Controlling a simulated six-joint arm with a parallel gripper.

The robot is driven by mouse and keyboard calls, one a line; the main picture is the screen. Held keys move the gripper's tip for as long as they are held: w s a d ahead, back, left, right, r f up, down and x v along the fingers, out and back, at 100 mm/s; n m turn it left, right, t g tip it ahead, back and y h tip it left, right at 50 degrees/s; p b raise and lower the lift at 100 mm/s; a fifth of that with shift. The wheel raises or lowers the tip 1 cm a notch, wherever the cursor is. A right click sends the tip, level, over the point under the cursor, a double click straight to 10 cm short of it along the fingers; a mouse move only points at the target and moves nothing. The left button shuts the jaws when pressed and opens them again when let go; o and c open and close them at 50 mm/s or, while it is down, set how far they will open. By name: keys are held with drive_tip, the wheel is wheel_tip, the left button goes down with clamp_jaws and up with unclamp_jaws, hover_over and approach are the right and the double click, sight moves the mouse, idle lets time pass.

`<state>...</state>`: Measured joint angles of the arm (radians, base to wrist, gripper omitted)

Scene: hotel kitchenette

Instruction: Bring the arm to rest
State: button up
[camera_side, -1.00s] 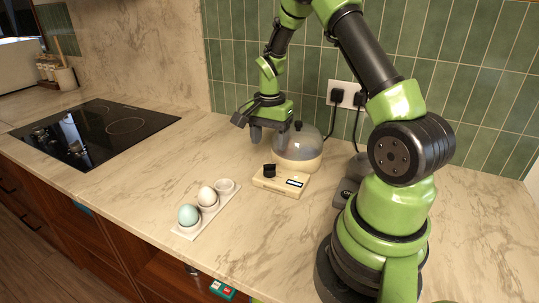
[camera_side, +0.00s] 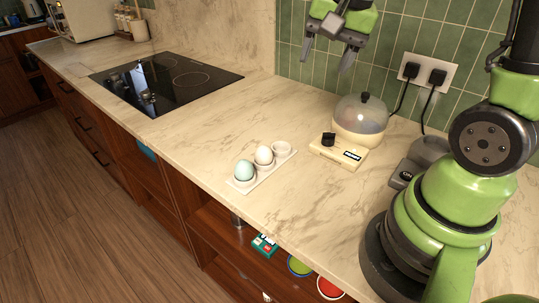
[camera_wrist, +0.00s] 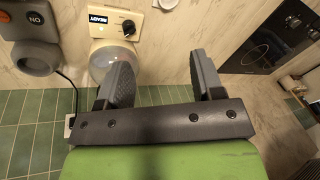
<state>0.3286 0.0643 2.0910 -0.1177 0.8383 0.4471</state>
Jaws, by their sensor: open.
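My gripper (camera_side: 326,56) is open and empty, raised high above the counter in front of the green tiles in the side view. Its two dark fingers stand apart in the wrist view (camera_wrist: 160,75), with nothing between them. The egg cooker (camera_side: 361,114) sits below and to its right, with its clear domed lid on. The cooker's cream control box (camera_side: 340,152) has a black knob, and its display reads READY in the wrist view (camera_wrist: 112,24).
A grey device (camera_side: 407,174) marked ON stands near my base. The black cooktop (camera_side: 165,80) is at left. Two plugs fill the wall socket (camera_side: 424,72).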

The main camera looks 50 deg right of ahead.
drive_tip(key=s+a+r+n+t+y, duration=0.2)
drive_tip(key=s+a+r+n+t, duration=0.2)
drive_tip(key=s+a+n, duration=0.4)
drive_tip(key=s+a+r, duration=0.1)
drive_tip(key=s+a, duration=0.1)
drive_tip(key=s, duration=0.1)
drive_tip(key=shift+s+a+r, duration=0.2)
drive_tip(key=shift+r, duration=0.15)
